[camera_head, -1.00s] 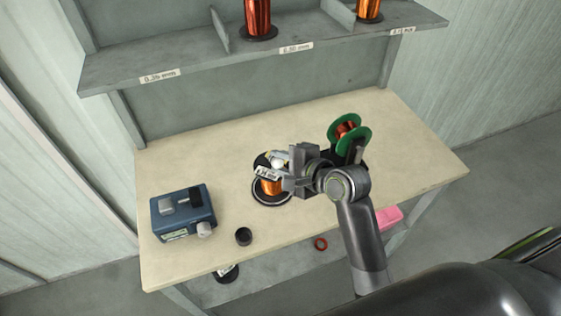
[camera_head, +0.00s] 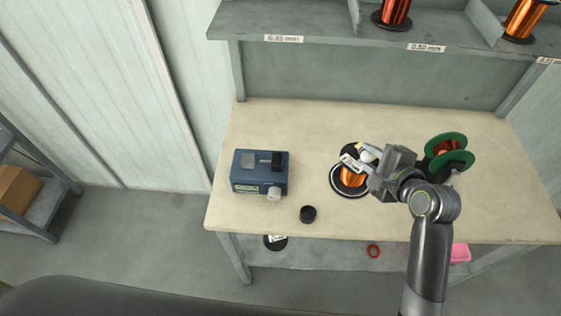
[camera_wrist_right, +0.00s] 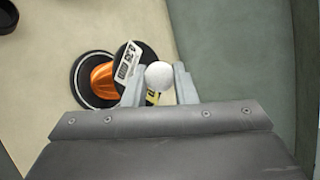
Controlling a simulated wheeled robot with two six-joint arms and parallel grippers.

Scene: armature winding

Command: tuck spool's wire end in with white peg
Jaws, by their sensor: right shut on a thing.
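The spool of orange copper wire (camera_head: 351,180) stands on the bench with dark flanges, and it also shows in the wrist view (camera_wrist_right: 101,75). A white label (camera_wrist_right: 125,63) is on its upper flange. My right gripper (camera_head: 371,162) is at the spool's upper right side. Its fingers (camera_wrist_right: 160,88) are shut on the white peg, whose round white head (camera_wrist_right: 159,75) shows between them beside the upper flange. A small yellow patch shows under the peg. The wire end cannot be made out. My left gripper is out of view.
A blue device (camera_head: 260,174) and a black cup (camera_head: 308,214) stand left of the spool. A shelf (camera_head: 335,46) with copper spools spans the back. The bench between the blue device and spool is clear.

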